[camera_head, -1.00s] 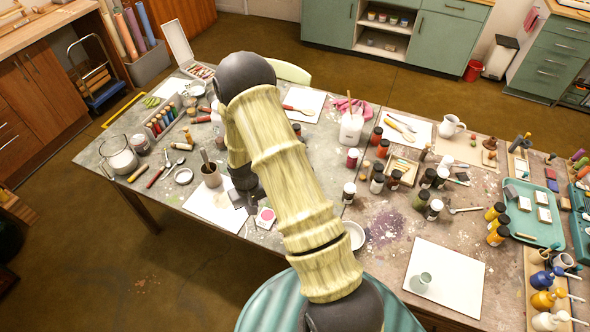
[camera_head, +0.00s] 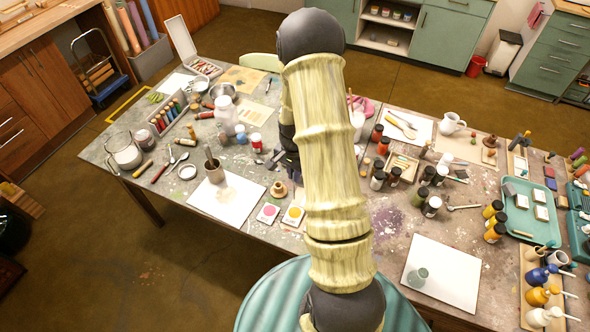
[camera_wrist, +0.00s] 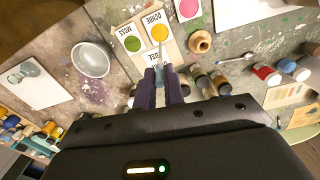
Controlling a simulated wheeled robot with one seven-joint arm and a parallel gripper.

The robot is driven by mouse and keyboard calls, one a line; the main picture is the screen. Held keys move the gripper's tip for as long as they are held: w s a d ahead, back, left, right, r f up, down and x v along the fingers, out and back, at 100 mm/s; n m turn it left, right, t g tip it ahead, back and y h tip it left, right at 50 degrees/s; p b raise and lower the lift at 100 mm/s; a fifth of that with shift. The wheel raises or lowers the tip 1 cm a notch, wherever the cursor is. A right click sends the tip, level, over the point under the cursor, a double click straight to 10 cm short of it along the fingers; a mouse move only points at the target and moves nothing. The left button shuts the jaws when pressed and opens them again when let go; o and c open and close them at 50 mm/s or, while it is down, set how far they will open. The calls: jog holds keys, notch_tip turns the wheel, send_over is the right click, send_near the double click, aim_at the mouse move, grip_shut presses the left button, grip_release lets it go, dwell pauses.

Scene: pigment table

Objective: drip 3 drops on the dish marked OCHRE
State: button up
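The dish marked OCHRE (camera_wrist: 157,21) is a white card with a yellow round spot; it also shows in the head view (camera_head: 294,215). In the wrist view, the green dish marked MOSS (camera_wrist: 132,44) lies to its left and a pink dish (camera_wrist: 189,8) to its right. The pink one shows in the head view (camera_head: 268,213); the green one is hidden there by my arm. My gripper (camera_wrist: 160,80) is shut on a dropper (camera_wrist: 161,58) with a pale thin tip. The tip overlaps the yellow spot's lower edge in the wrist view; its height is unclear.
A small wooden stand (camera_head: 279,189) is just behind the dishes. Dark-capped bottles (camera_head: 379,178) crowd the table right of my arm. A white sheet (camera_head: 226,199) lies left of the dishes.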

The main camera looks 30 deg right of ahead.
jog(key=shift+s+d+r, duration=0.1)
jog(key=shift+d, duration=0.05)
jog(key=shift+f+b, duration=1.8)
jog(key=shift+f, duration=0.8)
jog(key=shift+o, duration=0.2)
jog(key=shift+c, duration=0.8)
dwell(3.6)
dwell(0.3)
